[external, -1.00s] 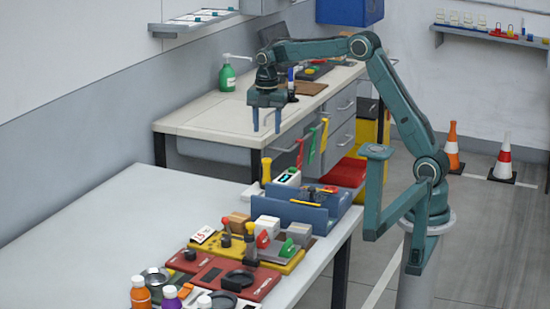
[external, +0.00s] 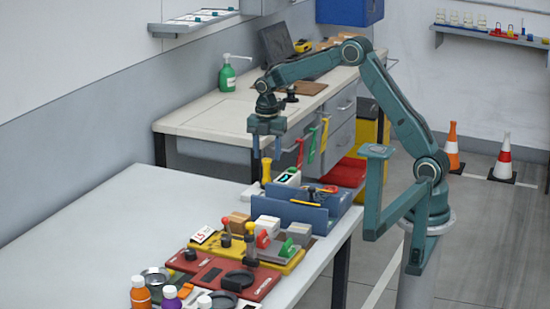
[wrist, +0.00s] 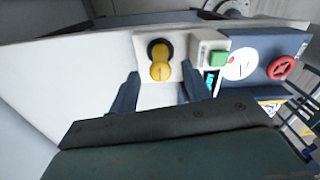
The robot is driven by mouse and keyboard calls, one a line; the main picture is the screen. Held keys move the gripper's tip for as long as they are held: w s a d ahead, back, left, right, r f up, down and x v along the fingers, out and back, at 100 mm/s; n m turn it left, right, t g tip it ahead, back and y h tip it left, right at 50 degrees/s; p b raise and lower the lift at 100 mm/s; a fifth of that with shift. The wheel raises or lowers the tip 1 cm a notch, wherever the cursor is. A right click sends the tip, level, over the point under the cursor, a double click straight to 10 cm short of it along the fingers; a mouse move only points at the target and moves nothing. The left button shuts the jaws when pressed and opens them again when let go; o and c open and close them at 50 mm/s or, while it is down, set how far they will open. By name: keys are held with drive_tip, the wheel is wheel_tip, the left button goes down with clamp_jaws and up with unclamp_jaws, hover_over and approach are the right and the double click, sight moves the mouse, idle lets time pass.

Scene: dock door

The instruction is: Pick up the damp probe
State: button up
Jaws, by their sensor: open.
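A yellow upright tool with a dark collar, which looks like the damp probe (external: 266,171), stands at the far edge of the near table in the external view. In the wrist view the yellow probe (wrist: 160,68) shows from above, on a white base, between my fingers. My gripper (external: 266,154) is open, pointing down, just above it. In the wrist view the fingers of my gripper (wrist: 160,84) lie on either side, apart from the probe. A white-and-green device with a lit cyan screen (external: 288,177) stands right beside it.
Yellow and red stations with knobs stand nearer the front. The left part of the grey table (external: 110,225) is clear. A back bench (external: 200,118) with hanging coloured tools lies behind.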

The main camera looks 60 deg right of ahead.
sight(267, 159)
drive_tip(key=shift+a+f, duration=0.2)
drive_tip(key=shift+f, duration=2.2)
drive_tip(key=shift+c, duration=0.2)
drive_tip(key=c, duration=1)
